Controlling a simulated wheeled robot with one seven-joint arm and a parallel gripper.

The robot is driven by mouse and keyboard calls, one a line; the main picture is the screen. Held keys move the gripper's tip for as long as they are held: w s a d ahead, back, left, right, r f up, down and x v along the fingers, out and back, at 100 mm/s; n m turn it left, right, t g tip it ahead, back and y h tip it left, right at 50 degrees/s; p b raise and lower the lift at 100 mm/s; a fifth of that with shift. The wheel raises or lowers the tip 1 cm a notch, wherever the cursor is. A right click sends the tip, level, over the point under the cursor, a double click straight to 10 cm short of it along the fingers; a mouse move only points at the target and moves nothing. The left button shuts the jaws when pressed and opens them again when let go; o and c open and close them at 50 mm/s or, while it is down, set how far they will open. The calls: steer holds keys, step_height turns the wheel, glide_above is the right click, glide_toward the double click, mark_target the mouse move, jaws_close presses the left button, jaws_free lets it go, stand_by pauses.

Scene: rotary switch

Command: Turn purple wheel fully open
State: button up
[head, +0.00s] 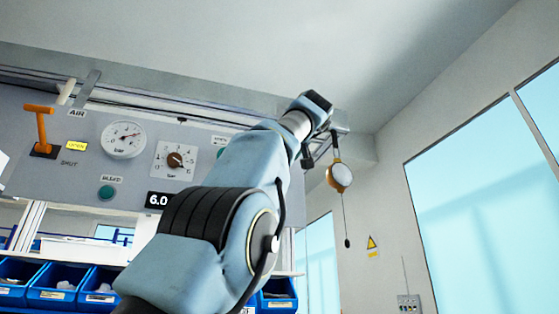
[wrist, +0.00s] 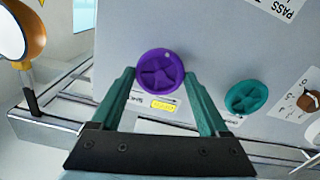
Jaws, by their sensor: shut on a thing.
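The purple wheel (wrist: 160,72) is a round handwheel on the grey panel, in the upper middle of the wrist view. My gripper (wrist: 160,80) has its two green fingers on either side of the wheel's rim, shut on it. A small white dot shows near the wheel's upper right rim. Below the wheel are a white label, partly covered by the left finger, and a yellow label (wrist: 163,105). In the head view my arm hides the wheel and the gripper's fingers.
A teal wheel (wrist: 246,97) and a brown knob (wrist: 309,101) are right of the gripper. An orange-and-white round hanging thing (head: 339,177) is near my wrist. The panel (head: 75,180) also carries a gauge (head: 124,139) and an orange lever (head: 41,127). Blue bins (head: 52,288) stand below.

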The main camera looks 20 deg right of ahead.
steer(key=shift+f, duration=0.2)
steer(key=o, duration=1.2)
steer(key=shift+r, duration=0.15)
steer(key=shift+o, duration=0.2)
steer(key=shift+s, duration=0.1)
steer(key=s+a+b, duration=0.1)
steer(key=s+b, duration=0.1)
steer(key=s, duration=0.8)
steer(key=shift+s+a+b, duration=0.15)
steer(key=shift+s+b, duration=0.05)
steer(key=shift+b, duration=0.15)
